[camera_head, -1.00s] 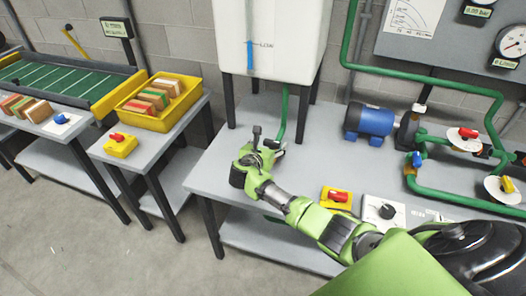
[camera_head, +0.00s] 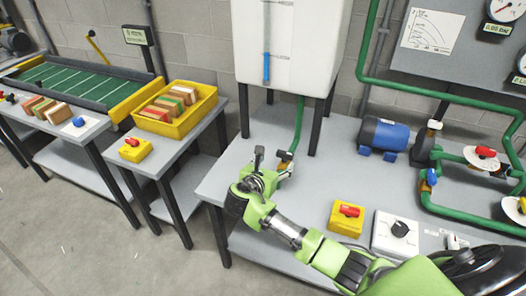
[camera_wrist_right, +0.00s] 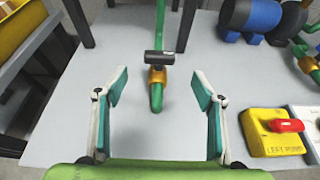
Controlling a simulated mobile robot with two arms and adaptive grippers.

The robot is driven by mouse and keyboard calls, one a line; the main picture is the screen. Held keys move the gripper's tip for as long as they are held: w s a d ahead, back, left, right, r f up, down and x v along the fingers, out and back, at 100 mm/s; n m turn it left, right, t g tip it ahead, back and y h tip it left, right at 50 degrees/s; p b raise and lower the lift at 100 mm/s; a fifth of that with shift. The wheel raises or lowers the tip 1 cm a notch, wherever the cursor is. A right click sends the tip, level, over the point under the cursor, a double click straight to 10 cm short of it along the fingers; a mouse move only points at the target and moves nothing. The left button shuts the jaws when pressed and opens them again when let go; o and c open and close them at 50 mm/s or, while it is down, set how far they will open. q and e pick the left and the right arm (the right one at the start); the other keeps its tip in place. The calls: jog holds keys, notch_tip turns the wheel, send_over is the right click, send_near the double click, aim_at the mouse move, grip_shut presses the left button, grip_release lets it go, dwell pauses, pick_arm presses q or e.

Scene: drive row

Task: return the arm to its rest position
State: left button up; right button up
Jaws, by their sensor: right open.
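My right arm (camera_head: 330,258) is green and reaches in from the lower right over the grey bench (camera_head: 330,175). Its gripper (camera_head: 270,160) is near the bench's left front part, close to the outlet under the white tank. The green outlet pipe (camera_wrist_right: 156,98) with an orange collar and a black handle (camera_wrist_right: 167,58) lies ahead, between the finger lines. My left gripper is not in view.
A yellow switch box with a red knob (camera_head: 345,218) sits right of the gripper, beside a white dial box (camera_head: 395,232). A blue pump motor (camera_head: 383,135) and green pipes stand behind. The white tank (camera_head: 290,45) is above. A yellow crate (camera_head: 185,120) and conveyor (camera_head: 75,95) are left.

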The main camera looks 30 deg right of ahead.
jog(key=s+a+f+m+y, duration=0.1)
jog(key=s+f+m, duration=0.1)
jog(key=s, duration=0.1)
jog(key=s+a+f+m+g+y, duration=0.1)
jog(key=s+a+f+m, duration=0.1)
jog(key=s+f, duration=0.1)
jog(key=s+a+f+m+g+y, duration=0.1)
jog(key=s+f+m, duration=0.1)
jog(key=s, duration=0.1)
jog(key=shift+a+f, duration=0.15)
jog(key=shift+a, duration=0.1)
jog(key=s+a+m+g+y, duration=0.2)
jog(key=s+a+m+y, duration=0.25)
jog(key=s+m, duration=0.65)
jog(key=s+a+m+g+y, duration=0.1)
jog(key=s+a+m+y, duration=0.35)
jog(key=s, duration=1.05)
notch_tip(320, 180, down, 26)
jog(key=s+r+m+g+h, duration=0.1)
jog(key=s+m+h, duration=0.1)
jog(key=s+d+f+g, duration=0.1)
jog(key=s+d+f, duration=0.2)
jog(key=s+f, duration=1.4)
jog(key=shift+g, duration=0.3)
